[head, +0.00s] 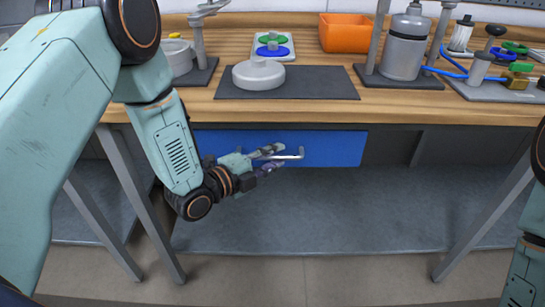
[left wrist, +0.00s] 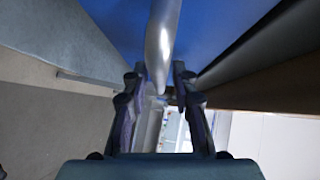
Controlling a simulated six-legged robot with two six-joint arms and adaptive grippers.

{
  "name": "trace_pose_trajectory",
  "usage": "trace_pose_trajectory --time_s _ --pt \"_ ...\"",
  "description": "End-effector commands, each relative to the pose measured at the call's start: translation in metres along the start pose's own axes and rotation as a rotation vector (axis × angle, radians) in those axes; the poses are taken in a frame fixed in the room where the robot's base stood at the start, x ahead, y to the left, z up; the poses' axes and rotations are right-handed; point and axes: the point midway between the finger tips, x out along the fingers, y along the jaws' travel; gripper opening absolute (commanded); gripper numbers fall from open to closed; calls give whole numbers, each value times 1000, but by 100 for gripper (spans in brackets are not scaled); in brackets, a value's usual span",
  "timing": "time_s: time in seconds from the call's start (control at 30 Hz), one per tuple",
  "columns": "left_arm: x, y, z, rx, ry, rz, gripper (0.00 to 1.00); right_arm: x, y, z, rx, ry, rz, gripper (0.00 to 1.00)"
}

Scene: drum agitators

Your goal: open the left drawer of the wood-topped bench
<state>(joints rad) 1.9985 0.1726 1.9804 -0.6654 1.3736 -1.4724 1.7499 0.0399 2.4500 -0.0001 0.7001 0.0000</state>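The wood-topped bench (head: 420,108) has a blue drawer (head: 335,147) under its top, and the drawer front looks flush with the bench. A silver bar handle (head: 298,155) is on the drawer front. My left gripper (head: 272,160) is at the left part of this handle. In the left wrist view, the handle (left wrist: 163,40) runs between the two fingers of my left gripper (left wrist: 159,72). The fingers stand apart, with narrow gaps visible beside the bar. The blue drawer front (left wrist: 215,30) is close beyond the fingertips. My right gripper is out of view.
On the bench top are a dark mat (head: 315,84) with a white round part, an orange bin (head: 345,32), a metal cylinder on a stand (head: 404,52) and valve parts. A grey lower shelf (head: 340,210) and slanted legs (head: 485,222) lie below. Space in front of the drawer looks clear.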

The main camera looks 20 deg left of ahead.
Motion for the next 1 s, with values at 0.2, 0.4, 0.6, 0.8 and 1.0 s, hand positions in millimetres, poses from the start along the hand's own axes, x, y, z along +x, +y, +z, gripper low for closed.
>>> trace_pose_trajectory --time_s 0.2,0.4,0.6,0.8,1.0 --pt "0 0 0 0 0 0 6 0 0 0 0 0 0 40" --pt "0 0 1 0 -1 0 0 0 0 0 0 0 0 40" --pt "0 0 1 0 -2 0 0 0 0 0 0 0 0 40" --pt "0 0 1 0 -2 0 0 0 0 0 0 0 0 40" --pt "0 0 1 0 -2 0 0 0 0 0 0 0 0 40"
